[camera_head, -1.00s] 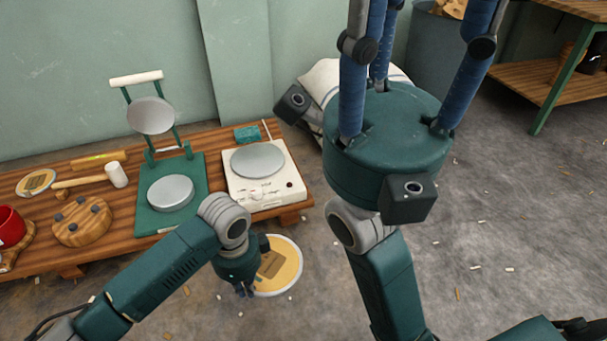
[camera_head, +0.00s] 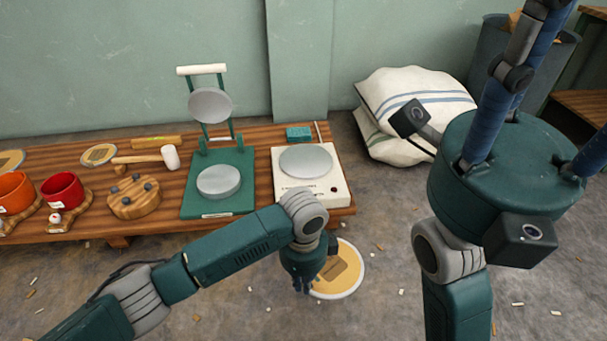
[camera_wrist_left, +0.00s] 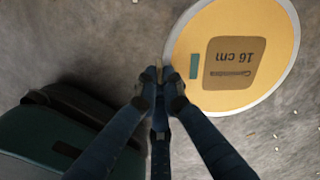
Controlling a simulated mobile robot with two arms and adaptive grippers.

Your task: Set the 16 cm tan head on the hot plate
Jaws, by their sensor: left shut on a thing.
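The 16 cm tan head (camera_head: 349,272) is a flat tan disc with a pale rim and a brown label. My left gripper (camera_wrist_left: 158,80) is shut on its edge and holds it in front of the table's right end; the "16 cm" label shows upside down on the head in the left wrist view (camera_wrist_left: 274,75). The hot plate (camera_head: 331,193) is a white box with a round grey plate on top, at the table's right end. Its plate is bare. My right gripper's palm and blue fingers fill the right side of the head view; its fingertips are out of frame.
A green press (camera_head: 246,200) with a grey disc stands left of the hot plate. A teal block (camera_head: 299,134) lies behind the hot plate. A mallet (camera_head: 170,157), a wooden stand (camera_head: 134,198) and red (camera_head: 63,191) and orange cups stand farther left. Sacks (camera_head: 415,100) lie right of the table.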

